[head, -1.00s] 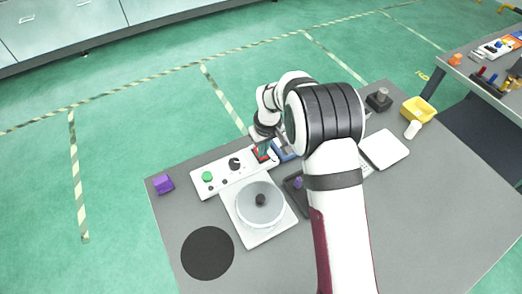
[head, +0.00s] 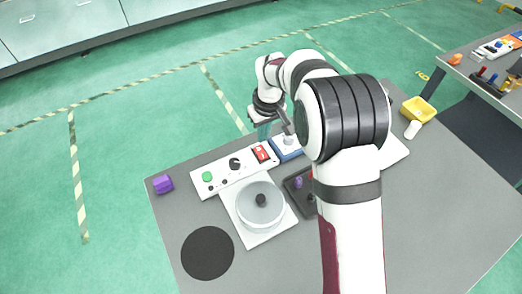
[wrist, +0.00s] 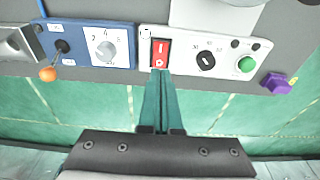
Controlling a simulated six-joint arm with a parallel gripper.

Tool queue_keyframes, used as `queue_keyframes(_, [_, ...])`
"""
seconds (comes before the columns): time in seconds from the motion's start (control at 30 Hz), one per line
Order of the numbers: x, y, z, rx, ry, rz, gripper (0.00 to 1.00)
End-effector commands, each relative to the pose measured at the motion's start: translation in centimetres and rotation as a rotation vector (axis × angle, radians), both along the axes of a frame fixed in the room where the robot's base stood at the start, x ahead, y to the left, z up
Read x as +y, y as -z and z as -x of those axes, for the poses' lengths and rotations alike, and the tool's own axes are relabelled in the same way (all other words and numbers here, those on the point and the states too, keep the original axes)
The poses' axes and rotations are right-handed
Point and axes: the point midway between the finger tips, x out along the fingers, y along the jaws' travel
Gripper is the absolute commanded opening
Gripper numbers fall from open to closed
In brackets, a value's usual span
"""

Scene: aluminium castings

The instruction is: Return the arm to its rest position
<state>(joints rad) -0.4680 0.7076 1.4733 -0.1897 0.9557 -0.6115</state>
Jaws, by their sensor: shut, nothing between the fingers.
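My gripper (head: 264,131) is at the far side of the grey table, above and behind the white control panel (head: 220,178). In the wrist view its two teal fingers (wrist: 160,80) are shut together with nothing between them. Their tips show just below the red rocker switch (wrist: 160,53) in the picture. The red switch also shows in the head view (head: 262,153), uncovered. My forearm hides part of the table's right half.
The blue unit (head: 287,149) stands right of the panel.

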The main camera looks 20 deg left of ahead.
Motion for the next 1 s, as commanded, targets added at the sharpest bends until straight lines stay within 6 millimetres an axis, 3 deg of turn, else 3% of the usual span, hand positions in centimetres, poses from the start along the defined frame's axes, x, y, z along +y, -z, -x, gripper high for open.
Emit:
queue_keyframes(0.23, [-0.4,-0.5,0.2,0.002,0.017,-0.002,0.0])
queue_keyframes(0.33, [-3.9,-3.9,2.0,0.026,0.15,-0.013,0.0])
queue_keyframes(0.37, [-5.6,-5.4,3.3,0.04,0.221,-0.019,0.0])
queue_keyframes(0.43, [-10.2,-9.0,7.6,0.082,0.422,-0.035,0.0])
queue_keyframes(0.5, [-14.3,-11.4,13.1,0.128,0.637,-0.052,0.0])
queue_keyframes(0.6, [-17.9,-12.5,21.0,0.191,0.908,-0.073,0.0])
queue_keyframes(0.7, [-19.4,-11.9,26.8,0.239,1.107,-0.089,0.0])
queue_keyframes(0.83, [-19.9,-11.0,30.5,0.273,1.237,-0.099,0.0])
queue_keyframes(1.0, [-19.9,-10.8,31.1,0.28,1.256,-0.099,0.0])
